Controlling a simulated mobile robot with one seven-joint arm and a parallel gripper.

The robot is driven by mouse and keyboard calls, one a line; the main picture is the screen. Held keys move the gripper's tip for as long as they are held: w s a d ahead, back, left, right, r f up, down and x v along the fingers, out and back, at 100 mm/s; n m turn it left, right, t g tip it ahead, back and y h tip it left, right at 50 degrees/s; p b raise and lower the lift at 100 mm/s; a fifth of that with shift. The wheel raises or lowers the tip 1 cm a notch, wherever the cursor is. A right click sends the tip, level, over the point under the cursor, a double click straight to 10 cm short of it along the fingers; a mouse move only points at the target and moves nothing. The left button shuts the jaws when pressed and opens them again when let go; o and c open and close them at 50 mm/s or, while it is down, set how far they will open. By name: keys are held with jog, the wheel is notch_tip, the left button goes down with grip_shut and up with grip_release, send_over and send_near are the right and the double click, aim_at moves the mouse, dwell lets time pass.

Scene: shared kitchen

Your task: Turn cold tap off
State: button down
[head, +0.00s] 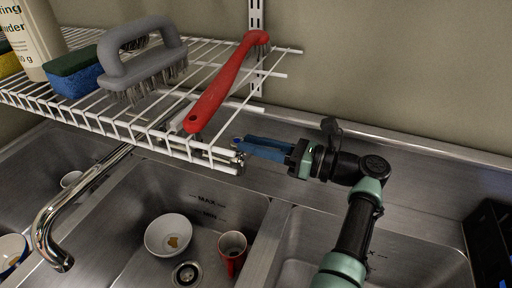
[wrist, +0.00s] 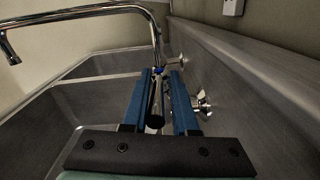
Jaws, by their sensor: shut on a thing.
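The chrome tap spout (head: 45,225) arches over the sink at the left in the head view; it also shows at the upper left in the wrist view (wrist: 85,11). My gripper (head: 238,146) reaches left with its blue fingers to the right end of the wire shelf. Most of the handle is hidden between the fingers. A second chrome tap handle (wrist: 202,104) sits just right of the right finger, apart from it.
The white wire shelf (head: 215,152) stands close beside my fingers, with a red brush (head: 222,90), a grey brush (head: 142,62) and a sponge (head: 75,75). A white bowl (head: 168,235) and a red cup (head: 233,252) are in the middle basin. A dark crate (head: 490,240) is at the right.

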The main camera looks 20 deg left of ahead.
jog(key=shift+s+a+f, duration=0.1)
jog(key=shift+a+f, duration=0.05)
jog(key=shift+a, duration=0.2)
jog(key=c, duration=1)
grip_release()
jog(key=shift+o, duration=0.7)
jog(key=shift+a, duration=0.2)
jog(key=shift+d, duration=0.4)
jog(key=d+b, duration=0.1)
jog(key=d, duration=1.1)
jog(key=shift+s+d+b, duration=0.15)
jog(key=shift+s+b, duration=0.1)
jog(key=shift+b, duration=0.15)
